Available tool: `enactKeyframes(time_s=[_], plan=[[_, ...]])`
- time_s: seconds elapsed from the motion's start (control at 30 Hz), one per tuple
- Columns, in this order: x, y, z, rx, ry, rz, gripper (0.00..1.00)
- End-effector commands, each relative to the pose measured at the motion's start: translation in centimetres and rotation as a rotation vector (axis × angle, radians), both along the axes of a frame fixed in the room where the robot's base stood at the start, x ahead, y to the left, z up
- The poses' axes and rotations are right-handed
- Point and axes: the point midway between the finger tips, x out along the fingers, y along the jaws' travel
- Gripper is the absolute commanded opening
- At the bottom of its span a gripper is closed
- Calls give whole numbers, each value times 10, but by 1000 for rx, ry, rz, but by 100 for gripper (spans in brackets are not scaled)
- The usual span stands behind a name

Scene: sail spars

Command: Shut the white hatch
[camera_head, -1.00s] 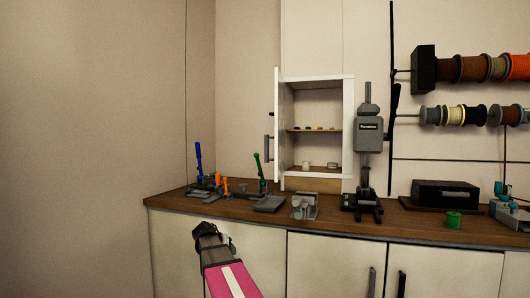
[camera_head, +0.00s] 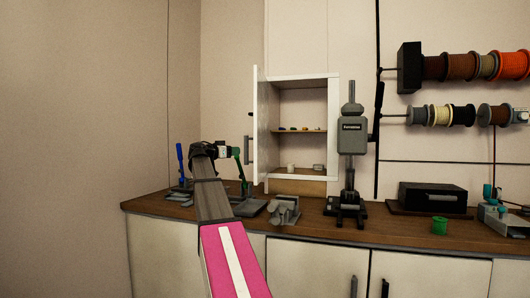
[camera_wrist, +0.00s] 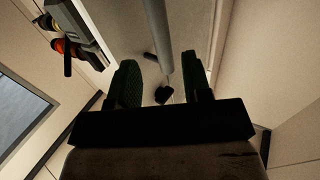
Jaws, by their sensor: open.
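The white hatch (camera_head: 262,130) is the door of a small wall cabinet (camera_head: 333,130). It stands open on the cabinet's left side, swung out from the wall. Its grey bar handle (camera_head: 249,150) is on the door's left face. My gripper (camera_head: 232,153) is just left of the handle, above the counter. In the wrist view, my gripper's dark green fingers (camera_wrist: 162,82) are spread apart. A grey bar (camera_wrist: 160,35), apparently the handle, runs into the space between them. I cannot tell whether either finger touches it.
The wooden counter (camera_head: 410,222) holds a blue-handled clamp (camera_head: 180,160), a green-handled clamp (camera_head: 249,207) below my gripper, a grey press (camera_head: 351,140) right of the cabinet and a black box (camera_head: 432,198). Small items lie on the cabinet shelves. Spools hang at right.

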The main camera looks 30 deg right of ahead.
Motion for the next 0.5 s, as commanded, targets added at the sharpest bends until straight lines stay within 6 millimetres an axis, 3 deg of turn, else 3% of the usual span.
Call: enactKeyframes(time_s=[0.5], plan=[[13,-59,-1,1,3,0,45]])
